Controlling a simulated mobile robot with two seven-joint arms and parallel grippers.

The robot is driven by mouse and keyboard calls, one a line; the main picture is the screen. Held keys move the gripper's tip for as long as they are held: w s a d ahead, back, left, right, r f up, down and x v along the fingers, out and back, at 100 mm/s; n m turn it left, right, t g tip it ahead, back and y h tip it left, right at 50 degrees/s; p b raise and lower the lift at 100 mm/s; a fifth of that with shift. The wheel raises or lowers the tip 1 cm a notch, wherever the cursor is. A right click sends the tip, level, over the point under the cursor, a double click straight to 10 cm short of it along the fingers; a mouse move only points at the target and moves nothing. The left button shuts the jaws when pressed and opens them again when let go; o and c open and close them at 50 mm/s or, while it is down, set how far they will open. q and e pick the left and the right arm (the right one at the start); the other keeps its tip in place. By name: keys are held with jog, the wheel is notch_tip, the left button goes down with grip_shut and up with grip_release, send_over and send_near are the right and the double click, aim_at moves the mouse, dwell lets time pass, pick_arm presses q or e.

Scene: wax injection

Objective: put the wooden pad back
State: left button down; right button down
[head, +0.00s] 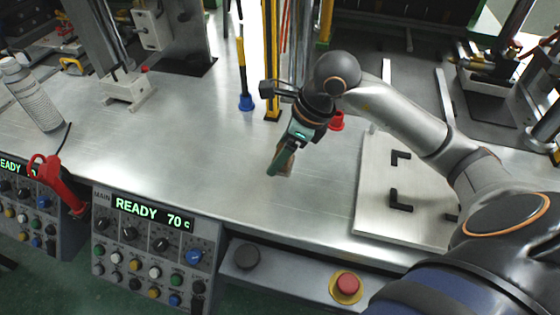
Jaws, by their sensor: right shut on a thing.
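My right gripper (284,162) reaches down over the middle of the metal table (190,150), its arm coming in from the right. It is shut on a small piece, which I take to be the wooden pad (286,168). A brown, wood-coloured part shows beside a dark green part at the fingertips. The fingers and the green part hide much of the pad. It is at or just above the table top; I cannot tell whether it touches. My left gripper is not in view.
A metal plate with black corner brackets (400,200) lies to the right. Behind the gripper stand a yellow post (271,60) and a blue-based rod (246,102). A spray bottle (32,95) and red nozzle (58,180) are left. Control panels (150,245) line the front edge. Table left of the gripper is clear.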

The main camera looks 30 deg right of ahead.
jog(key=shift+w+d+f, duration=0.25)
jog(key=shift+w+f, duration=0.2)
jog(key=shift+f, duration=0.15)
jog(key=shift+w+d+f, duration=0.1)
jog(key=shift+w+f, duration=0.05)
jog(key=shift+f, duration=1.5)
jog(key=shift+f, duration=0.1)
jog(key=shift+f, duration=0.15)
grip_release()
jog(key=shift+r, duration=0.4)
jog(key=v, duration=1.1)
jog(key=shift+s+r+p, duration=0.2)
jog(key=shift+r+p, duration=0.1)
jog(key=shift+d, duration=0.15)
